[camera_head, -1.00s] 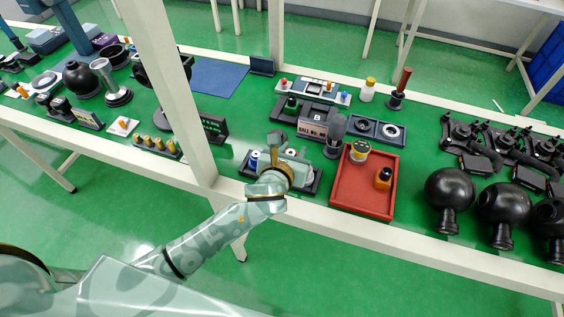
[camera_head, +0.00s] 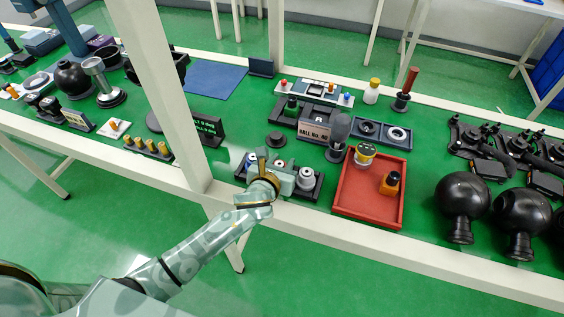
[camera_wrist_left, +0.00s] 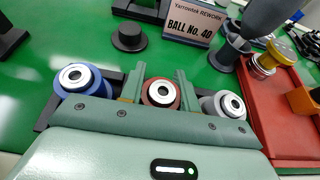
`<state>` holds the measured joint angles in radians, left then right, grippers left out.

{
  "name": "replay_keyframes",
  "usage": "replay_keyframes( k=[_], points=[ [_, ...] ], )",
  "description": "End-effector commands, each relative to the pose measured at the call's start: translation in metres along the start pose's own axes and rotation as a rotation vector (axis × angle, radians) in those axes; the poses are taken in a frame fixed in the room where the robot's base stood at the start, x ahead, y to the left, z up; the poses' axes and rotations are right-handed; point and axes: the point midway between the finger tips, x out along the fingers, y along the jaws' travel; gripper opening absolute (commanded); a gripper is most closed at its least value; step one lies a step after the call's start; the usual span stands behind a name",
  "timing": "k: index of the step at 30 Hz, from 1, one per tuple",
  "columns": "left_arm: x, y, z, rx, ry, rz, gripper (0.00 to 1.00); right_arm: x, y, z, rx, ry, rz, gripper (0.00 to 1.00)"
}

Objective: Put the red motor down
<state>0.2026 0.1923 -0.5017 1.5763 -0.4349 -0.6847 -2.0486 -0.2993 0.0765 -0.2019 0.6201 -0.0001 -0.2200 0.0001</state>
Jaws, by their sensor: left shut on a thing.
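My left gripper (camera_head: 274,169) is over a black holder (camera_head: 317,191) near the table's front edge. In the left wrist view its two fingers (camera_wrist_left: 160,88) stand on either side of the red motor (camera_wrist_left: 158,94), shut on it. The red motor has a silver top and is upright, between the blue motor (camera_wrist_left: 80,79) on the left and the grey motor (camera_wrist_left: 223,104) on the right. The blue motor (camera_head: 252,160) and grey motor (camera_head: 306,177) also show in the head view. The gripper hides the red motor's lower part, so its seating is unclear. My right gripper is not in view.
A "BALL No. 40" sign (camera_head: 315,133) and a small black disc part (camera_head: 276,139) stand behind. A white post (camera_head: 180,110) rises at left.

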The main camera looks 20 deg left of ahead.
Motion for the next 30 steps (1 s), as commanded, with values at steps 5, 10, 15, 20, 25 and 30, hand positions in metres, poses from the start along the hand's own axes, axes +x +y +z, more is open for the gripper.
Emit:
replay_keyframes(
  k=[5, 10, 15, 20, 25, 30],
  points=[
    [0.000, 0.000, -0.001, 0.000, 0.000, 0.000, 0.54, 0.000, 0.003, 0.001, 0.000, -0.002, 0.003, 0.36],
    [0.000, 0.000, -0.001, 0.000, 0.000, 0.000, 0.54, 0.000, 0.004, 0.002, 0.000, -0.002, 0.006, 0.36],
    [-0.011, 0.000, 0.004, 0.000, 0.000, -0.001, 0.54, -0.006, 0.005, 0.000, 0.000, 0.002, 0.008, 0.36],
    [-0.046, 0.000, 0.006, 0.001, 0.000, -0.001, 0.54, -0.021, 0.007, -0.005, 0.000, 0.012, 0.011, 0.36],
    [-0.086, 0.000, 0.005, 0.000, -0.001, -0.001, 0.54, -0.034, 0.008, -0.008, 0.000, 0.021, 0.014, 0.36],
    [-0.112, 0.000, 0.003, 0.000, 0.000, 0.000, 0.54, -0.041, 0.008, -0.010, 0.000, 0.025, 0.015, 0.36]
  ],
)
